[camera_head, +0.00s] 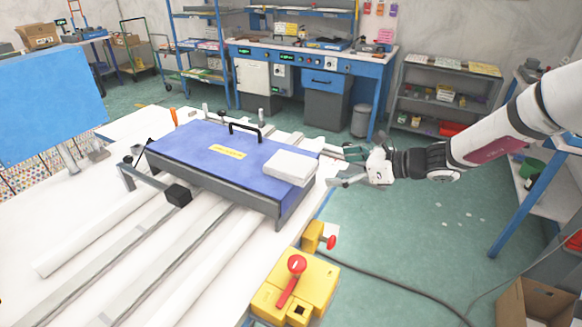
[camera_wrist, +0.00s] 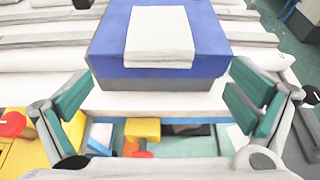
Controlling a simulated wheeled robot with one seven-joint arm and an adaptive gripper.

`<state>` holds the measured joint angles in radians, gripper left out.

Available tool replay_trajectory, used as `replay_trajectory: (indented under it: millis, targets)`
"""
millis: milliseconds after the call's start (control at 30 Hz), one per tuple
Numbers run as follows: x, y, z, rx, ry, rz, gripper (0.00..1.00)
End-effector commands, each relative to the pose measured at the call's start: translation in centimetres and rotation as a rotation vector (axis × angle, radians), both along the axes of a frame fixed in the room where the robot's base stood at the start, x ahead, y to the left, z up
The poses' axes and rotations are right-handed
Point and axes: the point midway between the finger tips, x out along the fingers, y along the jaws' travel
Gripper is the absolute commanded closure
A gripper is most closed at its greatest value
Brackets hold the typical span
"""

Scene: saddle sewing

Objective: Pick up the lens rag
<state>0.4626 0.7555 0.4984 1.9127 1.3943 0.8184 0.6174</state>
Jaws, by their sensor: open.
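The lens rag (camera_head: 291,167) is a folded white cloth lying flat on the right end of the blue box top, close to its edge. It also shows in the wrist view (camera_wrist: 160,36), ahead of my gripper and centred between the fingers. My gripper (camera_head: 338,166) is open and empty, just right of the box and beside the rag, not touching it. In the wrist view my gripper (camera_wrist: 158,98) has its two green-padded fingers spread wide, with the rag beyond the fingertips.
The blue box (camera_head: 215,150) has a black handle (camera_head: 245,128) and stands on a white table (camera_head: 60,290) with long rails. A yellow control box with a red knob (camera_head: 297,264) sits at the table's near right edge. Open floor (camera_head: 400,240) lies to the right.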

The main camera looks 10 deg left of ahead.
Motion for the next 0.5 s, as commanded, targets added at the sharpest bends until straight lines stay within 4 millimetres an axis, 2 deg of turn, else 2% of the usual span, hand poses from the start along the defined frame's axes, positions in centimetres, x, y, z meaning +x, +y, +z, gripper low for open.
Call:
replay_trajectory:
  millis: [133,367,500]
  targets:
    - [0.6,1.9,-0.9,-0.001,0.001,0.002,0.00]
    - [1.0,2.9,-1.3,-0.001,0.000,0.001,0.00]
    - [1.3,4.1,-2.0,-0.001,0.001,0.003,0.00]
